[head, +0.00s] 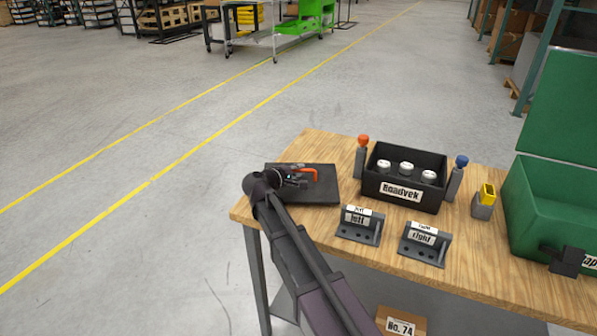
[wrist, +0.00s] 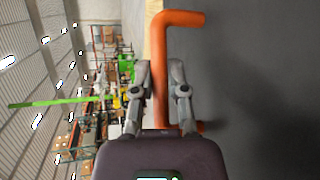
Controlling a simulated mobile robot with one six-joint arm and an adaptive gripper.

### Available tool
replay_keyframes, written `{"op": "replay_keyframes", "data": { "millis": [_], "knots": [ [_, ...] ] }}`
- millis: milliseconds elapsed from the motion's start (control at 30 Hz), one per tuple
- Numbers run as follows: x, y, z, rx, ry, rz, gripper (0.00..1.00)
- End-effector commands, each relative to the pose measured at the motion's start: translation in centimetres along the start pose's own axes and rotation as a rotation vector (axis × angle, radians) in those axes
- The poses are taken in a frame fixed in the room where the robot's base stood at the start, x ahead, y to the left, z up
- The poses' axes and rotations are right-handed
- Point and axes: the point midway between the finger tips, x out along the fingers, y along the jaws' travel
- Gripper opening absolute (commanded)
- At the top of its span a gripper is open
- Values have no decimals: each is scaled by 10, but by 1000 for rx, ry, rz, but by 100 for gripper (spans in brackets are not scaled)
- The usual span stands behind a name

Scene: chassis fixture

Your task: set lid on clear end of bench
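The lid (head: 322,190) is a flat dark plate with an orange bent handle (head: 309,172), at the left end of the wooden bench (head: 465,265). Its far left corner reaches slightly past the bench's left edge in the head view; I cannot tell whether it touches the top or hangs just above it. My gripper (head: 300,180) is at the handle. In the wrist view, my gripper (wrist: 161,75) has a finger on each side of the orange handle (wrist: 162,60), closed against it. The dark lid surface (wrist: 250,80) fills the right side there.
An open black box (head: 400,190) labelled Roadvek holds three white-topped items, between an orange-topped post (head: 361,158) and a blue-topped post (head: 456,178). Brackets marked left (head: 359,224) and right (head: 424,243) stand in front. A yellow-and-grey block (head: 484,201) and green case (head: 550,205) are further right.

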Motion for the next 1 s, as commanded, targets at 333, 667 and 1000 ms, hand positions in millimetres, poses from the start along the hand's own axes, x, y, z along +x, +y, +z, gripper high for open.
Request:
{"op": "replay_keyframes", "data": {
  "millis": [333, 667, 1000],
  "knots": [
    [0, 0, 0, 1, 0, -1, 52],
    [-1, 4, 1, 1, 0, -1, 52],
    [-45, 4, 1, 0, 4, 0, 52]
  ]
}}
